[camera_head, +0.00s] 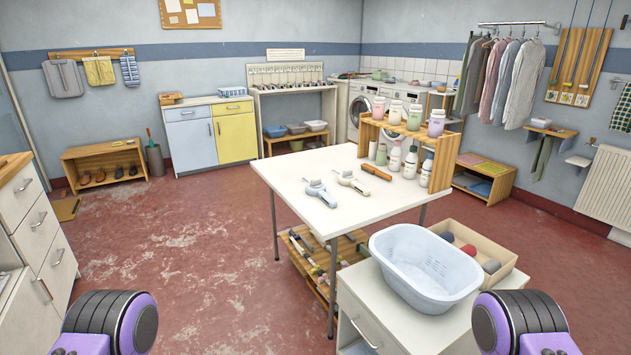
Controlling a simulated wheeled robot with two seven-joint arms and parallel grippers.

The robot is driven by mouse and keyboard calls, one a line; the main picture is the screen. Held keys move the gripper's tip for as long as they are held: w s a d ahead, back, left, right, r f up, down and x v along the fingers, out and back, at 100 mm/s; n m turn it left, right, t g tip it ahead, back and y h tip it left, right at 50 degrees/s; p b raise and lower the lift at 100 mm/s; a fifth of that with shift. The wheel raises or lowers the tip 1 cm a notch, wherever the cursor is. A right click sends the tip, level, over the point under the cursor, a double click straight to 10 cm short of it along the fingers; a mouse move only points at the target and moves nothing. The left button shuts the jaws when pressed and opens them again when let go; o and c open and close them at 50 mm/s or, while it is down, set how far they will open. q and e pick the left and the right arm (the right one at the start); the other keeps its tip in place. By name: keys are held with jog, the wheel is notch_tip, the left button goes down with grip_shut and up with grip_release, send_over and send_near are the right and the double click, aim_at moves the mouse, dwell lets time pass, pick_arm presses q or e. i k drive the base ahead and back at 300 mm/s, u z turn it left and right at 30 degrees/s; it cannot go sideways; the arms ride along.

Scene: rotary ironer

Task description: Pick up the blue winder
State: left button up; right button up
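A small pale-blue tool (318,193) with a rounded body lies on the white table (285,180), near its left side; it looks like the blue winder. A similar cream-white tool (351,181) lies to its right, apart from it. Purple and black parts of my two arms show at the bottom left and bottom right. Neither gripper's fingers show in this view.
A brown wooden object (376,172) lies right of the tools. A wooden rack (440,158) with bottles stands at the table's right end. A pale-blue basket (426,262) sits on a white cabinet (382,325) in front. The red floor (215,250) left of the table is clear.

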aim_at(321, 192)
jog(key=u, duration=0.5)
jog(key=k, duration=1.2)
jog(key=u, duration=0.8)
jog(key=i, duration=3.25)
jog(key=z, duration=0.65)
jog(key=i, duration=1.1)
jog(key=z, duration=1.8)
jog(key=i, duration=0.95)
jog(key=z, duration=0.85)
jog(key=k, duration=1.25)
jog(key=z, duration=0.05)
